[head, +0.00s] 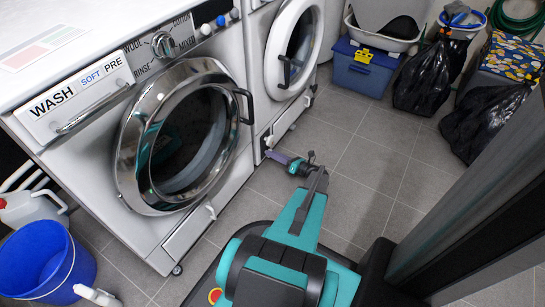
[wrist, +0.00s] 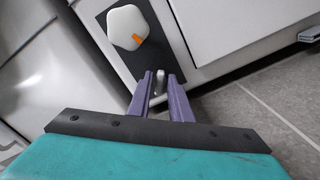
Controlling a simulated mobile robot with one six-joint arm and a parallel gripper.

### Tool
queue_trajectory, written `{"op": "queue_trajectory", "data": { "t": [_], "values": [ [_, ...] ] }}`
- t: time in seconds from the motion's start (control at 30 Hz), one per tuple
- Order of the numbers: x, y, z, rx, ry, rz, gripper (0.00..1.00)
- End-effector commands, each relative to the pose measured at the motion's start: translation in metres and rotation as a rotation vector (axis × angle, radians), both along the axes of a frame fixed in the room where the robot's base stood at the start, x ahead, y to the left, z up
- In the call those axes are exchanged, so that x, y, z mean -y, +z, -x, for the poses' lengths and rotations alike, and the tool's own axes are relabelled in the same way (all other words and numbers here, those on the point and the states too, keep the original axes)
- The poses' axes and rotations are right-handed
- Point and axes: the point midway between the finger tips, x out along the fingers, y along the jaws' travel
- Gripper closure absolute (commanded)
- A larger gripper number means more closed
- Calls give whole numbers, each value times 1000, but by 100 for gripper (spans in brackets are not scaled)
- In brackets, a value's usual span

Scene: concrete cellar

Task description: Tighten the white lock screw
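A dark upright plate (wrist: 140,45) sits low on the white washer front. On it is a large white knob (wrist: 127,27) with rounded corners and an orange mark. Below it, a small pale upright piece (wrist: 160,78) shows between my fingertips; it looks like the white lock screw, but I cannot be sure. My gripper (wrist: 161,75) has its two purple fingers a little apart, one on each side of this piece. I cannot tell whether they touch it. In the head view my gripper (head: 270,154) reaches low to the front of the right-hand washer (head: 258,75).
The left washer (head: 60,110) has a round chrome door. A blue bucket (head: 45,262) stands at lower left. A blue box (head: 360,72) and black bags (head: 425,80) stand at the back right. The grey tiled floor (head: 370,160) is clear between.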

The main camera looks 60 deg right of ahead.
Motion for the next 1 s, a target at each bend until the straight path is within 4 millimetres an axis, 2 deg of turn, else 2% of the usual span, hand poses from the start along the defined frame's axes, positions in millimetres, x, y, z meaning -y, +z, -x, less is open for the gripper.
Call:
{"op": "queue_trajectory", "data": {
  "t": [0.03, 0.1, 0.13, 0.2, 0.3, 1.0],
  "values": [
    [0, 0, 0, 0, 0, 0, 92],
    [0, 0, 0, 0, 0, 0, 100],
    [-25, 5, 2, -1, 1, -4, 100],
    [-8, 0, 1, 1, 3, 1, 100],
    [-4, 0, 0, 2, 6, 2, 100],
    [1, 3, -1, 5, 1, 27, 100]
  ]
}}
